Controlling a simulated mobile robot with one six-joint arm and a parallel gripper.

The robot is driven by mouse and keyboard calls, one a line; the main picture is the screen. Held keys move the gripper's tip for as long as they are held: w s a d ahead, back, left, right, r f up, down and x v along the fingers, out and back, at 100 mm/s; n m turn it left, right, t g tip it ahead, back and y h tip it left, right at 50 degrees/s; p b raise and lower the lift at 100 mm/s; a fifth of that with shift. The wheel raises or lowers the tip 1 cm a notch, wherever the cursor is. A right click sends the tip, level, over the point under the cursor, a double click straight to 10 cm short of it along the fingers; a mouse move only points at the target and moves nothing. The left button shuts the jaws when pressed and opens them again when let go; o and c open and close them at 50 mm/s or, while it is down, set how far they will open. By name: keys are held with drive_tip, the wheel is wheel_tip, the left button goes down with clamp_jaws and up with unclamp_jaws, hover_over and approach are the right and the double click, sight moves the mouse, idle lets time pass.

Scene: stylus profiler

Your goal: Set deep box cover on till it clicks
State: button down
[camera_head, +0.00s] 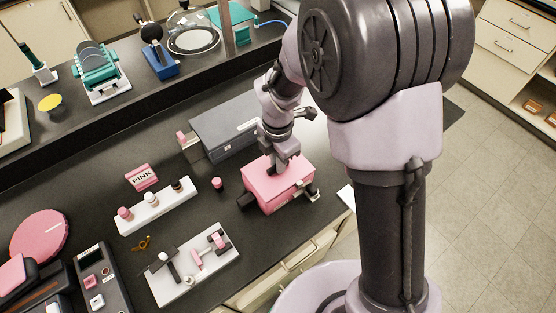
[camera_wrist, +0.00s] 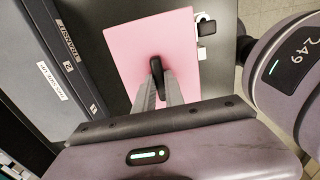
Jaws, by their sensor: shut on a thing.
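In the wrist view the cover's flat pink top (camera_wrist: 133,42) fills the upper middle. A dark handle (camera_wrist: 156,66) stands up from it. My gripper (camera_head: 278,169) is above the cover, with its fingers shut on the handle. The fingers also show in the wrist view (camera_wrist: 158,92). Whether the cover is fully seated or clicked in cannot be told.
A long grey case (camera_head: 225,125) lies close behind the cover. A white rack (camera_head: 156,207) with small bottles, a pink box (camera_head: 142,177) and a white tray of tools (camera_head: 194,264) stand to the left. Some bare bench lies between the tray and the cover.

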drive_tip(key=shift+f, duration=0.4)
idle(0.4)
drive_tip(key=c, duration=1.3)
unclamp_jaws()
drive_tip(key=shift+c, duration=0.2)
drive_tip(key=shift+c, duration=0.3)
